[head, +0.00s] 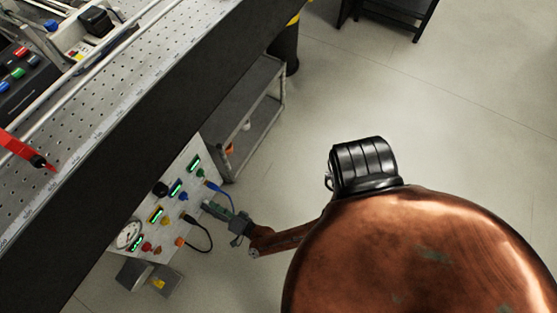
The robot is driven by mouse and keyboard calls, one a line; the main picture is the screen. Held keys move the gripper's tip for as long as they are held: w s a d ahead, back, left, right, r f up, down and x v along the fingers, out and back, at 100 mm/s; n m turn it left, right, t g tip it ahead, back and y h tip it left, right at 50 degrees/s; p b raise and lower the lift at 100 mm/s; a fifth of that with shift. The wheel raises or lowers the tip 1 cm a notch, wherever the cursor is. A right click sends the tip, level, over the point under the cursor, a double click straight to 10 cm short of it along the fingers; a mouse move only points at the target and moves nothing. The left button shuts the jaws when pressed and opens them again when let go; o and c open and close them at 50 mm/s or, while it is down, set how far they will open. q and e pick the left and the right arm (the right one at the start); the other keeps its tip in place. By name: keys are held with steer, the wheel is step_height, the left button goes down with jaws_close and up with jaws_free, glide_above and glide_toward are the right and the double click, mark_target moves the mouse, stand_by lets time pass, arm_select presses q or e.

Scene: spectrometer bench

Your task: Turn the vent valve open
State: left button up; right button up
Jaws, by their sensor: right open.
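A light control panel (188,155) stands below the edge of the bench, left of centre. It carries a round gauge (130,233), several lit green displays, and small coloured knobs or connectors in blue, black, yellow, red and orange. I cannot tell which of these is the vent valve; it may be hidden behind my gripper or too small to make out. My right gripper (211,209) is open, its fingers pointing at the right side of the panel. I cannot tell whether they touch anything. My left gripper is not in view.
The dark-edged perforated bench (130,75) crosses the upper left, with a red bar (25,149) near its edge. Blue and black cables loop from the panel close to my gripper. A grey shelf cart (262,115) stands beyond.

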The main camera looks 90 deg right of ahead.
steer(key=s+a+r+n+g+y+p, duration=0.15)
steer(key=s+a+n+y+p, duration=0.25)
steer(key=s+n+p, duration=0.5)
steer(key=s+a+r+n+t+y+p, duration=0.15)
steer(key=s+a+n+y+p, duration=0.35)
steer(key=n, duration=0.5)
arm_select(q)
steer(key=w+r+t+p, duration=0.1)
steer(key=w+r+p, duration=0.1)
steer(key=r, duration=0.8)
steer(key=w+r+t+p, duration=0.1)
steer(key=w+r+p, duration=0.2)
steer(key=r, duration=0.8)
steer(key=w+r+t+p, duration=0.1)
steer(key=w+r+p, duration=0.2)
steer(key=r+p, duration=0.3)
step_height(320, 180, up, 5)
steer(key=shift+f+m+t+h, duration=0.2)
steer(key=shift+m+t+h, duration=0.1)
arm_select(e)
steer(key=s+f+n+g+y, duration=0.1)
steer(key=s+g, duration=0.5)
steer(key=s, duration=1)
steer(key=shift+s+d+f+n+g, duration=0.15)
steer(key=shift+d+f+n+g, duration=0.15)
steer(key=shift+d+f, duration=0.15)
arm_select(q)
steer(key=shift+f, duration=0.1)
